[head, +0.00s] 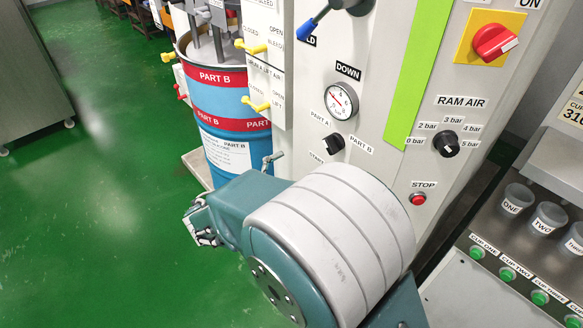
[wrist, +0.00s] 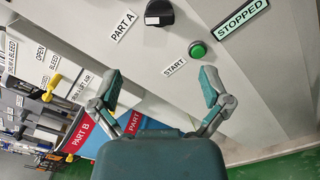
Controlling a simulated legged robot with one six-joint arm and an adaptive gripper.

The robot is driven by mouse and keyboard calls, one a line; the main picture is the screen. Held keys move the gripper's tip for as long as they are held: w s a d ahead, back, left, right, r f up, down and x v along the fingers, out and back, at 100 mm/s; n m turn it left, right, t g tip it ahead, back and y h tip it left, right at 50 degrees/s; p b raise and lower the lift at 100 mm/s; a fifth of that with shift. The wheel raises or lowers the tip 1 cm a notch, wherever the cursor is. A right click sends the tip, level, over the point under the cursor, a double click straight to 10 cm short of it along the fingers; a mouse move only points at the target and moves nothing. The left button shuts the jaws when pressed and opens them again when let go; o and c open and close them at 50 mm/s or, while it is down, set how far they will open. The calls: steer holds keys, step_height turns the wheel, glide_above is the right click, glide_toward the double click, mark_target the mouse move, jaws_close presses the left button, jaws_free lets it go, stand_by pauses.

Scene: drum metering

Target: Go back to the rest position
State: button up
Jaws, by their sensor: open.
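My gripper (wrist: 160,92) is open and empty in the wrist view, its two fingers spread apart. It faces the grey control panel (wrist: 175,75), with the green START button (wrist: 197,49) and the black PART A selector knob (wrist: 159,12) beyond the fingertips. I cannot tell the exact gap to the panel. In the head view my gripper (head: 200,226) shows small at the left end of my arm, in front of the blue and red PART B drum. My arm hides the lower part of the panel there.
The PART B drum (head: 221,118) stands left of the panel, with yellow valve handles (head: 252,46) beside it. A red STOP button (head: 418,199) and a RAM AIR knob (head: 446,144) are on the panel. Cups (head: 515,199) stand at right. Green floor (head: 90,200) is open at left.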

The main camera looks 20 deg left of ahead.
steer(key=s+d+r+m+g, duration=0.15)
steer(key=d+m+g, duration=0.3)
steer(key=d, duration=0.65)
steer(key=s+d+r+m+g, duration=0.15)
steer(key=d+m+g, duration=0.3)
steer(key=d, duration=0.65)
steer(key=s+d+r+m+g+y, duration=0.1)
steer(key=s+d+r+m+y, duration=0.1)
steer(key=s+d+m+y, duration=0.7)
steer(key=s+d+m, duration=0.1)
steer(key=s+m, duration=0.2)
steer(key=s, duration=0.1)
steer(key=shift+s+r, duration=0.2)
steer(key=shift+c, duration=0.3)
